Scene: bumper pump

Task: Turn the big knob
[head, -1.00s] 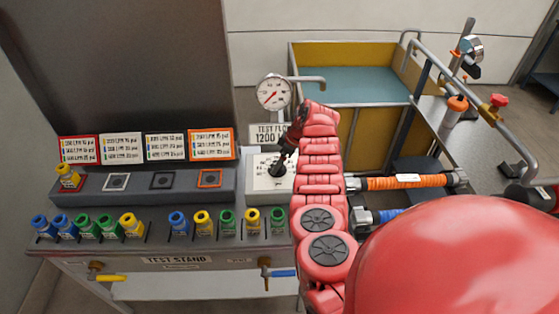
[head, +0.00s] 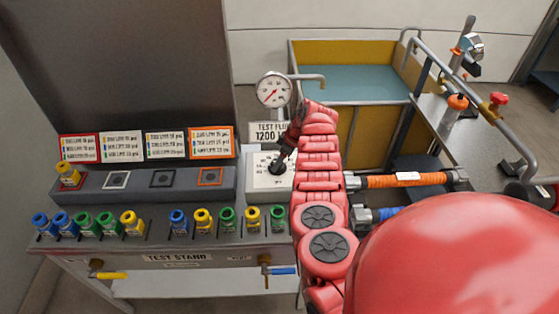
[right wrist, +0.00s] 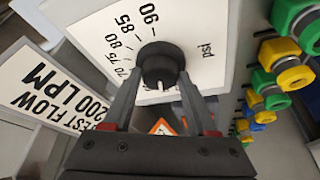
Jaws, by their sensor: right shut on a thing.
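The big knob is a black round knob (right wrist: 161,66) on a white dial plate (right wrist: 112,28) marked in psi. In the right wrist view, the fingers of my right gripper (right wrist: 158,88) lie on both sides of the knob, shut on it. The knob's white pointer mark shows between the fingers. In the head view, the plate (head: 258,182) sits at the right end of the test stand, and my right gripper (head: 283,160) reaches down onto the knob, mostly covering it. My left gripper is not in view.
A pressure gauge (head: 273,90) and a test flow sign (head: 268,132) stand behind the plate. Several coloured fittings (head: 203,221) line the stand's front. A yellow-walled bin (head: 360,52) and a bench with pipes (head: 450,130) are at the right.

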